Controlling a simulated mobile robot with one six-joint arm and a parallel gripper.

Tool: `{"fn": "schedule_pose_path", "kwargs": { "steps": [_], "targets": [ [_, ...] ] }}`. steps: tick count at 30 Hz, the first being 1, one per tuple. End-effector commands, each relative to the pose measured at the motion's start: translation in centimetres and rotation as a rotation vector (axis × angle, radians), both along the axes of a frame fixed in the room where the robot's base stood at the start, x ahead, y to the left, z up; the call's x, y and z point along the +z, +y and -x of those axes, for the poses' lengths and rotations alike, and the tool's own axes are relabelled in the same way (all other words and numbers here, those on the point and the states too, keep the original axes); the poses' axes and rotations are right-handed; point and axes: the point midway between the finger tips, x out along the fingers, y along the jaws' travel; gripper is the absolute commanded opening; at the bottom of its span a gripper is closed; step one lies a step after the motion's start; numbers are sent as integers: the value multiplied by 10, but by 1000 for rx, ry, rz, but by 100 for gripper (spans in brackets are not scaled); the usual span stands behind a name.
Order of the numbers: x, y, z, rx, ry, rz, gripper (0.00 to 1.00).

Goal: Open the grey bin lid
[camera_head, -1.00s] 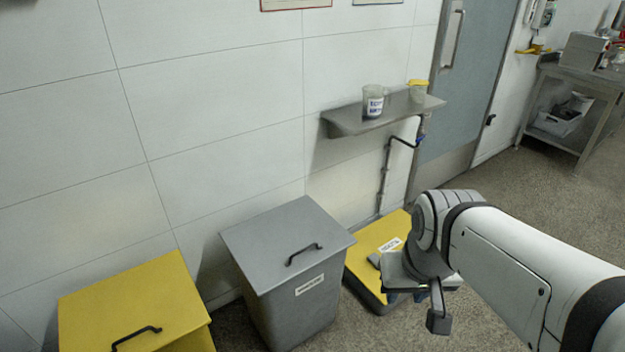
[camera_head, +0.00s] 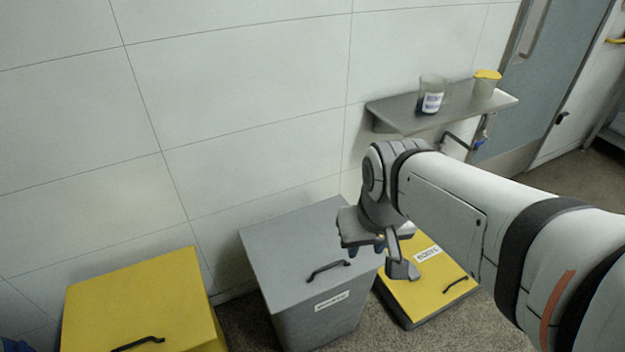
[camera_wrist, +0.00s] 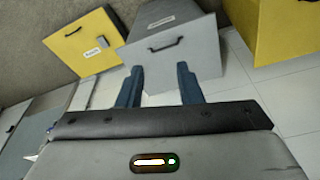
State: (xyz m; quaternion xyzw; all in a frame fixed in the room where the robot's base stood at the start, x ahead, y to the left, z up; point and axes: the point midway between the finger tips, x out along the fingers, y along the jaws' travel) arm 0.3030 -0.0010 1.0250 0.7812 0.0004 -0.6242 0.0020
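The grey bin (camera_head: 325,320) stands on the floor against the wall, between two yellow bins. Its grey lid (camera_head: 295,245) is closed flat, with a dark bar handle (camera_head: 328,270) near the front edge. In the wrist view the grey lid (camera_wrist: 190,48) and its handle (camera_wrist: 166,44) show ahead of the fingers. My gripper (camera_wrist: 158,85) is open, its two blue fingers apart with nothing between them. In the head view my gripper (camera_head: 365,249) is above the right edge of the grey bin, clear of the handle.
A yellow bin (camera_head: 140,300) stands to the left and a low yellow-lidded bin (camera_head: 428,295) to the right. A wall shelf (camera_head: 400,112) holds a labelled jar (camera_head: 431,95) and a yellow-lidded cup (camera_head: 486,82), above and behind my arm.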

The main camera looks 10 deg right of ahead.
Motion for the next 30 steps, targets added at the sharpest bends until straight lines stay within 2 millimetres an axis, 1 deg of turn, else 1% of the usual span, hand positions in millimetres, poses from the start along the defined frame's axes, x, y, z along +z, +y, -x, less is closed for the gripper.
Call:
{"fn": "schedule_pose_path", "kwargs": {
  "steps": [3, 5, 7, 8, 9, 11, 14, 15, 17, 18, 20, 21, 24, 27, 30],
  "targets": [
    [-1, 0, 0, -1, 0, 0, 33],
    [-5, 0, -3, -13, 2, -4, 33],
    [-15, 0, -10, -52, 5, -16, 33],
    [-22, 7, -15, -87, 8, -24, 33],
    [-34, 13, -23, -134, 11, -36, 33],
    [-55, 14, -40, -221, 17, -62, 33],
    [-101, 13, -74, -414, 29, -115, 33],
    [-120, 12, -89, -499, 34, -137, 33],
    [-150, 11, -110, -626, 41, -171, 33],
    [-169, 9, -124, -707, 45, -191, 33],
    [-197, 7, -143, -825, 51, -219, 33],
    [-214, 5, -154, -897, 54, -237, 33],
    [-250, 1, -176, -1049, 61, -271, 33],
    [-274, -2, -191, -1155, 65, -294, 33],
    [-287, -3, -198, -1213, 67, -306, 33]
  ]
}}
